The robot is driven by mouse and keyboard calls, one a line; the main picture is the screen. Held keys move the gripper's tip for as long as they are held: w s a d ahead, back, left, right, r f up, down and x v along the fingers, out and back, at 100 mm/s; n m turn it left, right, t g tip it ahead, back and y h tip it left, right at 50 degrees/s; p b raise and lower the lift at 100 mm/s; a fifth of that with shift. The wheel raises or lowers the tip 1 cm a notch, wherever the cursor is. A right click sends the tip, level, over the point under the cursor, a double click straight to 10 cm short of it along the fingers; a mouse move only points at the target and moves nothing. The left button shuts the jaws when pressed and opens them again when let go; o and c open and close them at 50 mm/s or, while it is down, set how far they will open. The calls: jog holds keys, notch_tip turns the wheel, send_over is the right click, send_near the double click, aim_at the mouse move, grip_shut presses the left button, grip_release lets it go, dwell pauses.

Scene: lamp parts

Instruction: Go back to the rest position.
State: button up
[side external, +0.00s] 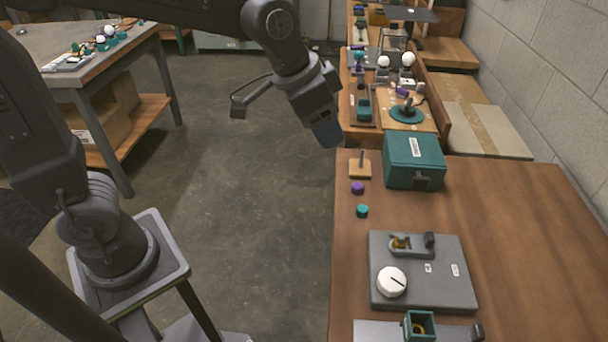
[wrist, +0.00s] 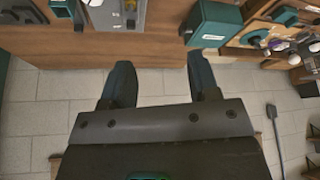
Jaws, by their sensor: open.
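My gripper (side external: 325,134) hangs in the air left of the wooden table's far left corner, over the floor, in the side external view. In the wrist view my gripper (wrist: 160,78) has its two dark fingers wide apart with nothing between them. The table edge and floor show beyond the fingers. My arm is raised and reaches across from the left, touching nothing that I can see.
On the wooden table (side external: 530,240) are a teal box (side external: 413,160), a wooden block with a peg (side external: 360,165), a purple knob (side external: 357,188), a teal knob (side external: 362,210) and a grey plate (side external: 440,290) with a white dial (side external: 391,281). The table's right side is clear.

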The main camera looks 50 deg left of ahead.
jog(key=s+a+n+y, duration=0.1)
jog(key=s+a+n, duration=0.1)
jog(key=s+a, duration=0.2)
jog(key=s+a+n+t+y, duration=0.1)
jog(key=s+a, duration=0.4)
jog(key=s, duration=0.5)
jog(key=shift+s+f+n, duration=0.3)
jog(key=shift+n, duration=0.6)
